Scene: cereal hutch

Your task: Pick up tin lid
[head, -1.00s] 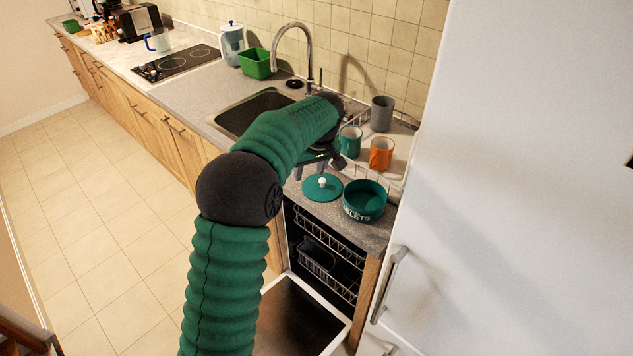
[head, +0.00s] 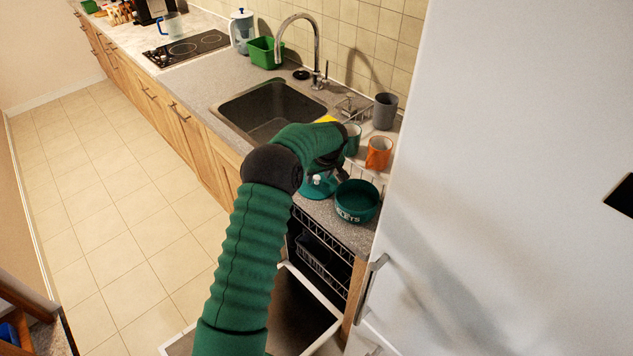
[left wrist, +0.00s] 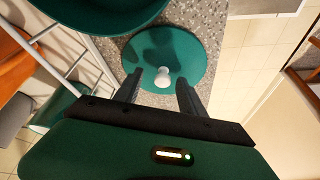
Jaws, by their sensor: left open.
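The tin lid (head: 322,187) is a flat green disc with a white knob, lying on the grey counter beside the green tin (head: 357,201). My left arm partly covers it in the head view. In the left wrist view the tin lid (left wrist: 186,53) lies flat ahead of my left gripper (left wrist: 161,80). The gripper is open and empty, with a finger on each side of the white knob (left wrist: 163,79). I cannot tell whether the fingers touch the lid. The tin also shows in the left wrist view (left wrist: 105,12). My right gripper is not in view.
An orange mug (head: 378,153), a green mug and a grey cup (head: 385,110) stand in the wire rack behind the lid. The sink (head: 268,108) is to the left. The dishwasher below is open. A white fridge (head: 500,180) fills the right.

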